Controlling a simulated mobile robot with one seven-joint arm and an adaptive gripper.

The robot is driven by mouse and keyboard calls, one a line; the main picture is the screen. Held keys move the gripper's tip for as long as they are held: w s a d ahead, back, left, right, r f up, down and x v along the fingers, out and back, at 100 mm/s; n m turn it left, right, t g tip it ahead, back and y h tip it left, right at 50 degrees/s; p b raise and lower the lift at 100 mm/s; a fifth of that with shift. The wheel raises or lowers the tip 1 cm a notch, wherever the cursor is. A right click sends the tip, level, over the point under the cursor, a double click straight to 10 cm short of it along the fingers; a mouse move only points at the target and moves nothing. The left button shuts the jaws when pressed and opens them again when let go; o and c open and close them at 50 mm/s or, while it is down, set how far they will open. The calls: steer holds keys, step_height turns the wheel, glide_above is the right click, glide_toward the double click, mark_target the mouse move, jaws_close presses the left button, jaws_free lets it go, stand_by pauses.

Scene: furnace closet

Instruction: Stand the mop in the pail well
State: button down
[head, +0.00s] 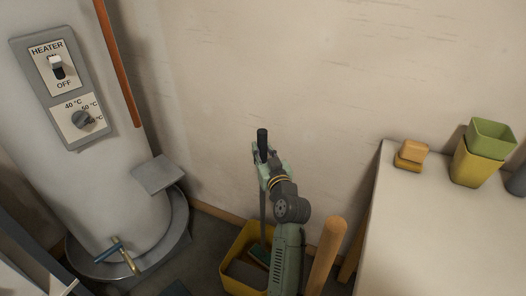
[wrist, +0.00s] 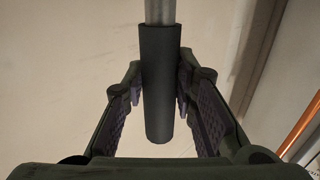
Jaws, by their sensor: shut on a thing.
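The mop shows in the head view as a dark grip end (head: 262,136) above a thin grey shaft (head: 263,212), near upright. My gripper (head: 262,155) is shut on the mop just below its top. In the wrist view the dark grip (wrist: 159,85) and the grey shaft (wrist: 160,11) run between my fingers (wrist: 160,95). The yellow pail (head: 228,281) stands on the floor below, and the shaft runs down into its outline. A small teal part shows there. My arm hides the pail's right side, and I cannot tell whether the mop's lower end rests in the well.
A heater tank (head: 95,190) with a switch panel (head: 62,88) stands left, an orange pipe (head: 118,65) beside it. A rounded wooden post (head: 327,255) rises right of my arm.

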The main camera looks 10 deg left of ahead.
steer(key=shift+f+b, duration=0.55)
steer(key=shift+b, duration=0.1)
steer(key=c, duration=1.6)
jaws_free()
steer(key=o, duration=0.4)
